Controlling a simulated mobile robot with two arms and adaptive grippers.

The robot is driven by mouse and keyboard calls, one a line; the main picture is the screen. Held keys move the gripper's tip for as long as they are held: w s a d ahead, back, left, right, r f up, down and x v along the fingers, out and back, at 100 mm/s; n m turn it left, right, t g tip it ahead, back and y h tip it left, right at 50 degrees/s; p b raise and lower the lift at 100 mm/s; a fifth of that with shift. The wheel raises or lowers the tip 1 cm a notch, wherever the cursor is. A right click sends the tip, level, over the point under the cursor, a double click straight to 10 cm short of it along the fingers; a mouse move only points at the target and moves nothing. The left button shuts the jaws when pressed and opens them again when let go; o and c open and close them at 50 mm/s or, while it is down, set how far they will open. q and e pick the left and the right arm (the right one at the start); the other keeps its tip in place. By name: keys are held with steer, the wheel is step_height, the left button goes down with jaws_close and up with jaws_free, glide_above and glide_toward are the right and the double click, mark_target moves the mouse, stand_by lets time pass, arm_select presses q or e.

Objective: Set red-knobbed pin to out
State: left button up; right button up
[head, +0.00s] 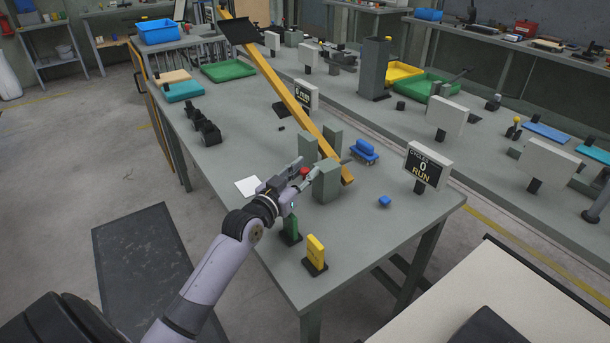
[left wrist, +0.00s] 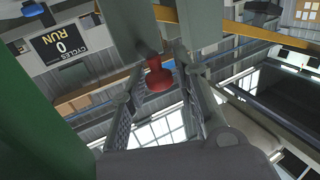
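The red knob of the pin (head: 304,171) is at the near-left side of the grey uprights on the table. In the left wrist view the round red knob (left wrist: 158,76) sits between the fingers, with a visible gap on each side. My left gripper (head: 308,169) is open around it at the near upright (head: 326,184). The fingers also show in the left wrist view (left wrist: 161,72). The pin's shaft is mostly hidden, so I cannot tell how far it sticks out. A long orange beam (head: 290,100) slopes down between the uprights. My right gripper is not in view.
A sign reading "CYCLES 0 RUN" (head: 426,168) stands to the right. A yellow block (head: 316,252) and a green block (head: 291,228) stand near the front edge. Blue pieces (head: 364,151) lie beyond the uprights. The table's front right is mostly clear.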

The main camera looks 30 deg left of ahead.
arm_select(q)
steer(key=shift+w, duration=0.25)
steer(key=shift+c, duration=0.4)
jaws_close()
